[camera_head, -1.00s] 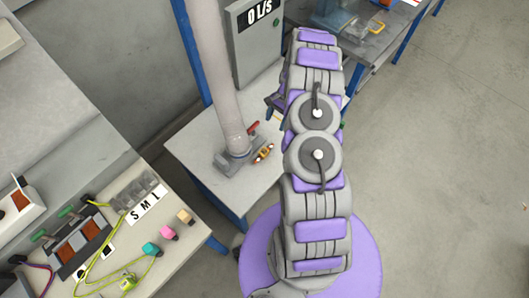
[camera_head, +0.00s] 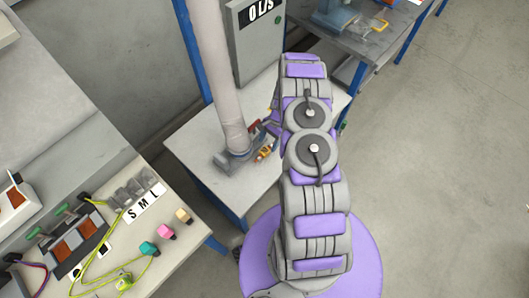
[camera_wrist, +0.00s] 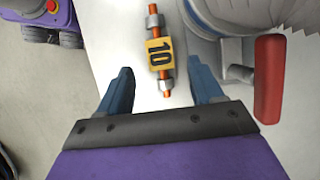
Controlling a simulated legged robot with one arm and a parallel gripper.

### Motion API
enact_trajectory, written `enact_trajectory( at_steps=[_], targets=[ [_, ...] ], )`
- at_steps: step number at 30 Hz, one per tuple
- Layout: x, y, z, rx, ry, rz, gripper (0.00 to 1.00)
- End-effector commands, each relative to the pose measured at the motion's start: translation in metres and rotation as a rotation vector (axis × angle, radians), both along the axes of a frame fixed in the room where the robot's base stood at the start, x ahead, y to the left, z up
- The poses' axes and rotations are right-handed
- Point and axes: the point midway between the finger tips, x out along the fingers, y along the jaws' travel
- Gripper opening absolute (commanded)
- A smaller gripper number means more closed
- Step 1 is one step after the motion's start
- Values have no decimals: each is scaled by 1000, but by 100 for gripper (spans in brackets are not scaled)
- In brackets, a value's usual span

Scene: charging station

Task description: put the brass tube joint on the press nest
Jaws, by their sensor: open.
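The tube joint (camera_wrist: 161,55), a copper-coloured tube with silver nuts and a yellow tag marked 10, lies on the pale table. In the head view the joint (camera_head: 264,153) is beside the foot of the grey hose. My gripper (camera_wrist: 163,88) is open, with its blue fingers on either side of the joint's near end in the wrist view. It is not closed on the joint, and I cannot tell the height gap. I cannot identify the press nest for certain; a blue device (camera_head: 333,16) stands on the far bench.
A thick grey hose (camera_head: 235,135) rises close to the joint. A red handle (camera_wrist: 269,78) stands right of my fingers. A grey cabinet (camera_head: 257,45) reading 0 L/s is behind. The left bench (camera_head: 188,255) holds coloured blocks and cables. The table's front is clear.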

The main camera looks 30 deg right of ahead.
Motion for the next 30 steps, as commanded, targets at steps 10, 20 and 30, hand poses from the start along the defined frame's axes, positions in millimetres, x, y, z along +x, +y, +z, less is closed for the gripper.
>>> enact_trajectory(
  at_steps=[10,20,30],
  targets=[
    [-5,14,-39,1,2,2,66],
    [-4,14,-38,1,2,2,50],
    [-5,14,-38,1,3,1,18]
  ],
)
